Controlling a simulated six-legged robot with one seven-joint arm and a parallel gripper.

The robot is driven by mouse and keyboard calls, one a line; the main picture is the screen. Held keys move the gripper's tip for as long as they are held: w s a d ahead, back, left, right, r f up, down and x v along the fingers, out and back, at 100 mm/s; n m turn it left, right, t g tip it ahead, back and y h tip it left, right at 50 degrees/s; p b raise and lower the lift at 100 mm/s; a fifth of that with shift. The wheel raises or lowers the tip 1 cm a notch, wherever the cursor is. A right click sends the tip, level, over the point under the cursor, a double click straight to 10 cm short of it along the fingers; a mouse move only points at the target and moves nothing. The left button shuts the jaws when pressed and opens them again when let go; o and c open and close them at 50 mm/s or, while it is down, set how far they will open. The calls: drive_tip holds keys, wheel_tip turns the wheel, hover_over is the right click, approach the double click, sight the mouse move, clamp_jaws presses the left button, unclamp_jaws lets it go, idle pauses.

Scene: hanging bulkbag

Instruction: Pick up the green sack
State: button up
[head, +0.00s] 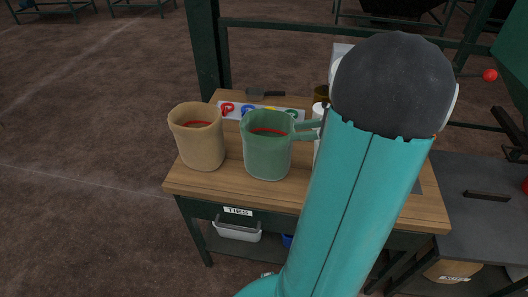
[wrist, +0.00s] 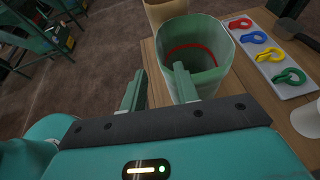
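The green sack (head: 267,150) stands upright on the wooden table, open at the top, with a red band inside its mouth. It also shows in the wrist view (wrist: 205,70), just beyond my fingers. My gripper (wrist: 157,80) is open, its two green fingers apart. One finger overlaps the sack's near side in the wrist view and the other is left of it. In the head view my gripper (head: 302,130) reaches in from the right at the sack's upper right side. Whether a finger touches the sack I cannot tell.
A tan sack (head: 198,140) stands left of the green sack. Behind is a white strip with several coloured clips (head: 262,112) and a dark scoop (head: 265,93). A dark green post (head: 203,55) rises behind the table. My arm hides the table's right part.

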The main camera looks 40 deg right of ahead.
sight(270, 136)
drive_tip(key=x, duration=0.9)
drive_tip(key=shift+w+a+f, duration=0.1)
drive_tip(key=shift+w+a, duration=0.1)
drive_tip(key=shift+a, duration=0.05)
clamp_jaws()
